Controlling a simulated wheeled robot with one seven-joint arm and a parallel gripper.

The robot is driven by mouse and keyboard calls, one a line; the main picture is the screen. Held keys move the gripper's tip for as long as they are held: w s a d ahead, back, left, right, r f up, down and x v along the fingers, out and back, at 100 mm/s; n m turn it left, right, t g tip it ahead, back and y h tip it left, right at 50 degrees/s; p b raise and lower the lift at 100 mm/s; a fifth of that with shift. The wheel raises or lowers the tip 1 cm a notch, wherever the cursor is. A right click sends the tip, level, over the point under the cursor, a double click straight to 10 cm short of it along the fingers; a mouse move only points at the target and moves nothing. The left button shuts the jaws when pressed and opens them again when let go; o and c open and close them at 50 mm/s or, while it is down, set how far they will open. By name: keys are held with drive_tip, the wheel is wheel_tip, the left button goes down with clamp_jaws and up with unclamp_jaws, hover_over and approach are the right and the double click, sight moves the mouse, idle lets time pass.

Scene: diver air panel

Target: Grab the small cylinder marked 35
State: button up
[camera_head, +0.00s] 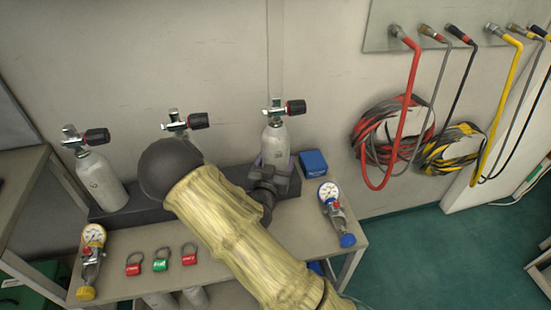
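Three small pale cylinders with dark-knobbed valves stand in a row at the back of the bench. The left cylinder (100,182) has a faint mark too small to read. The middle cylinder's valve (176,122) shows, but my arm hides most of its body. The right cylinder (275,142) stands upright, and no number is legible on it. My dark gripper (266,168) is at the lower front of the right cylinder. Its fingers are small and partly hidden, so I cannot tell whether they are open, or touch the cylinder.
Gauges lie on the bench (205,285) at left (92,250) and right (334,208). Red and green tags (161,260) lie at the front, and a blue box (313,163) sits right of the cylinders. Coiled hoses (392,135) hang on the wall.

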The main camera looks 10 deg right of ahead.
sight(275, 133)
drive_tip(key=shift+r, duration=0.1)
drive_tip(key=shift+c, duration=1)
wheel_tip(275, 133, up, 10)
drive_tip(key=shift+p, duration=1.1)
drive_tip(key=shift+w, duration=0.1)
